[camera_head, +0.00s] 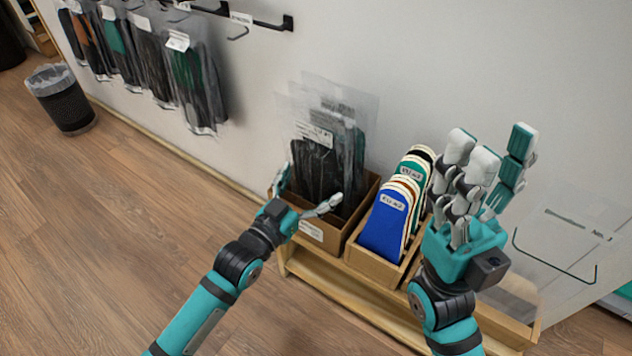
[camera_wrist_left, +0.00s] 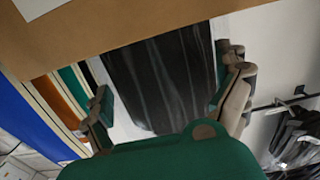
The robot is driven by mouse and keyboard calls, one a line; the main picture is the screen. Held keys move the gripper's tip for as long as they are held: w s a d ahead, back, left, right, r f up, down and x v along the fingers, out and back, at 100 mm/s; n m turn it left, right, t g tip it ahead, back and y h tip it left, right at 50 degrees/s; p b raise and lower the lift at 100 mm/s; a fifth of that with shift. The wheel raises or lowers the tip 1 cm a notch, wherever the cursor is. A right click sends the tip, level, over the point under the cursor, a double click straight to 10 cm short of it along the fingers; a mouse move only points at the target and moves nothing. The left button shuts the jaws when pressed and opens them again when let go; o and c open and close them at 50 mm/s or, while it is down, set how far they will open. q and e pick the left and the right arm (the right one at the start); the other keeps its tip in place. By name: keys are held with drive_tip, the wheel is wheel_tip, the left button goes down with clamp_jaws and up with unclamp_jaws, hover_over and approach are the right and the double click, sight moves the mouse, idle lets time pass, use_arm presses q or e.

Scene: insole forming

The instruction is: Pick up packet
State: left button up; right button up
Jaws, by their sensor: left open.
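Clear packets with dark contents (camera_head: 318,165) stand upright in a brown cardboard box (camera_head: 312,228) on a low wooden shelf. My left gripper (camera_head: 304,192) is open at the front of this box, with its fingers apart on either side of the packets. In the left wrist view a dark packet (camera_wrist_left: 158,85) shows between the two spread fingers (camera_wrist_left: 168,95). I cannot tell whether the fingers touch it. My right gripper (camera_head: 495,160) is raised at the right, open and empty, with its fingers pointing up.
A wooden box of insoles (camera_head: 385,228), blue in front, stands right of the packet box. Several packets (camera_head: 190,85) hang from a wall rail at the upper left. A waste bin (camera_head: 65,105) stands on the floor.

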use_arm(q)
drive_tip(key=c, duration=1.2)
